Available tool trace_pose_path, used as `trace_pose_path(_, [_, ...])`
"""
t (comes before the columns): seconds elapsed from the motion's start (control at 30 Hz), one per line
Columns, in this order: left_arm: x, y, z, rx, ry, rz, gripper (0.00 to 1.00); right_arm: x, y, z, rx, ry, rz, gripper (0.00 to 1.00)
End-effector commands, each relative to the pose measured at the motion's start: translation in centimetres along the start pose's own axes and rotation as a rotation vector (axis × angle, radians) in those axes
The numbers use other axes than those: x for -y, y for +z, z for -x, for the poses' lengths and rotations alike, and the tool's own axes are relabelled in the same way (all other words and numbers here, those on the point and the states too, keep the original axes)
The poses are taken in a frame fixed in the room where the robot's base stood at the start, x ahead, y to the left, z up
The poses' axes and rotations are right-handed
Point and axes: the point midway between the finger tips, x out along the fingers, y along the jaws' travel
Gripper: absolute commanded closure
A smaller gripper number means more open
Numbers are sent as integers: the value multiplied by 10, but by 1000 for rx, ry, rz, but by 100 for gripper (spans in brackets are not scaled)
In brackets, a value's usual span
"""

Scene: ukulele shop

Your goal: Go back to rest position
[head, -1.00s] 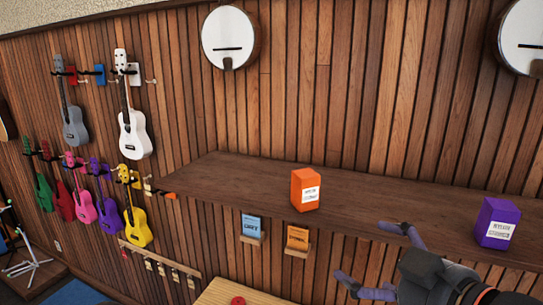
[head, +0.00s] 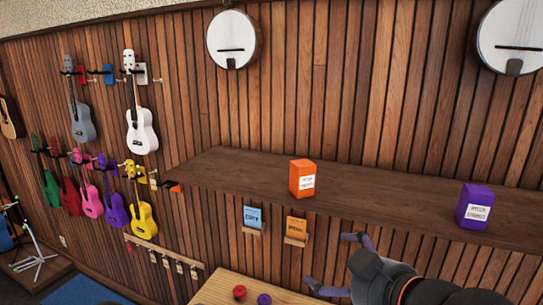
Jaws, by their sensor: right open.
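My right gripper (head: 333,264) shows at the bottom right of the head view, in front of and below the shelf edge. Its two purple-grey fingers are spread apart with nothing between them. My left gripper is not in the head view. An orange box (head: 302,177) stands upright on the brown wooden shelf (head: 390,198). A purple box (head: 476,204) stands upright on the same shelf further right. The right gripper is apart from both boxes.
A light wooden table (head: 222,289) below holds a red round item (head: 239,292) and a purple one (head: 264,299). Small blue (head: 254,217) and orange (head: 296,229) packets sit on wall ledges under the shelf. Several ukuleles, including a yellow one (head: 144,219), hang on the left wall.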

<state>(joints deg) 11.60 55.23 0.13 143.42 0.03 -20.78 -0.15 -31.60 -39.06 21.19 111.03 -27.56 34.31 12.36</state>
Motion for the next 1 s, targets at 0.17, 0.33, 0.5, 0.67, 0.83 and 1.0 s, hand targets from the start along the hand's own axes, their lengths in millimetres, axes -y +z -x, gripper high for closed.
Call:
trace_pose_path(0.17, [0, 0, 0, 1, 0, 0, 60, 4, 26, -49, 85, -14, -12, 0])
trace_pose_path(0.33, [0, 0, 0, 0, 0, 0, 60, 6, 74, -112, 200, -34, -48, 0])
trace_pose_path(0.5, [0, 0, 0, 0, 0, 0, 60, 5, 135, -168, 314, -51, -108, 0])
trace_pose_path(0.67, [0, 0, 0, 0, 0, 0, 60, 2, 201, -210, 418, -60, -180, 0])
trace_pose_path(0.83, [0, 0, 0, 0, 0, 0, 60, 0, 277, -241, 526, -61, -267, 0])
trace_pose_path(1.0, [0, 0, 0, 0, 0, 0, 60, 2, 358, -257, 630, -53, -365, 0])
